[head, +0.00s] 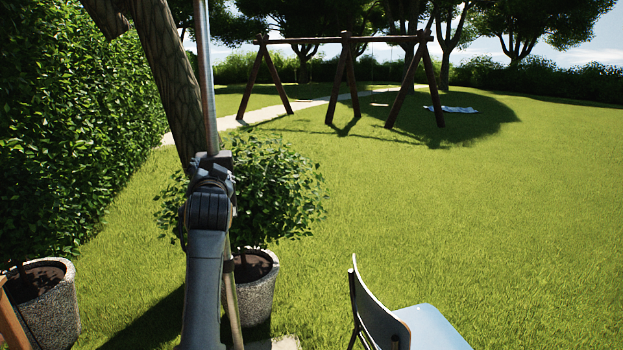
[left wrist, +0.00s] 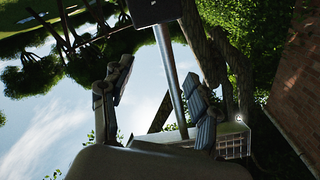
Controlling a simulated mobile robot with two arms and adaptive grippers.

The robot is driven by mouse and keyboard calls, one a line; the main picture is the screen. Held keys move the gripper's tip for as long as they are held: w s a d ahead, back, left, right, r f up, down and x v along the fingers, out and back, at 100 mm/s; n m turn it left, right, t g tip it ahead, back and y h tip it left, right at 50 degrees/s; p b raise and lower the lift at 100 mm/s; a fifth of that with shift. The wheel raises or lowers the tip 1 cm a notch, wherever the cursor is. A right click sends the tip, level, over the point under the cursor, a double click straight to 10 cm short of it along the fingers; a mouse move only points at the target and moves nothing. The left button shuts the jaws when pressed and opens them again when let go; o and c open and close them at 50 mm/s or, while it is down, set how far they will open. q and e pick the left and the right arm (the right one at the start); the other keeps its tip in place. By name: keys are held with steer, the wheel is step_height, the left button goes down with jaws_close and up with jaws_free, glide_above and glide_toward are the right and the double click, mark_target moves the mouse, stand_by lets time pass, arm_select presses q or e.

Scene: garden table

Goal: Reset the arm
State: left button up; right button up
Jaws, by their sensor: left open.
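My left gripper (left wrist: 158,75) shows in the left wrist view with its two dark fingers spread apart. It is open, and I see nothing held in it. A grey pole (left wrist: 172,80) passes behind the gap between the fingers; I cannot tell how far off it is. In the head view my grey arm (head: 204,270) rises upright from the bottom edge, left of the middle, in front of a potted bush. I cannot make out gripper fingers there. My right gripper is in neither view.
A metal pole (head: 206,80) stands close behind my arm. Potted bushes stand at a planter (head: 257,290) and a left planter (head: 50,310). A chair (head: 385,315) is at bottom right. A hedge (head: 70,120) lines the left. Open lawn (head: 450,210) lies right, with a swing frame (head: 345,80) beyond.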

arm_select(q)
step_height(320, 180, down, 28)
steer(key=d+r+m+g+h, duration=0.1)
steer(key=d+m+g+h, duration=0.1)
steer(key=d+g+h, duration=0.1)
steer(key=s+f+g, duration=0.2)
steer(key=s+f, duration=0.2)
steer(key=f, duration=0.6)
steer(key=s+d+f+g+h, duration=0.1)
steer(key=s+f, duration=0.3)
steer(key=f, duration=0.5)
steer(key=s+f+g, duration=0.2)
steer(key=s+f, duration=0.3)
steer(key=f, duration=0.5)
steer(key=s+a+f+n+g+h, duration=0.1)
steer(key=s+f+g, duration=0.3)
steer(key=s+f, duration=1.85)
steer(key=s+a+f+g, duration=0.1)
steer(key=s+f, duration=0.1)
steer(key=s, duration=0.9)
steer(key=s+a+f+n+g, duration=0.1)
steer(key=s+f+g, duration=0.1)
steer(key=s, duration=0.9)
steer(key=s+a+f+g, duration=0.1)
steer(key=s+f, duration=0.3)
steer(key=s, duration=0.8)
steer(key=shift+a+n, duration=0.3)
steer(key=shift+a, duration=0.3)
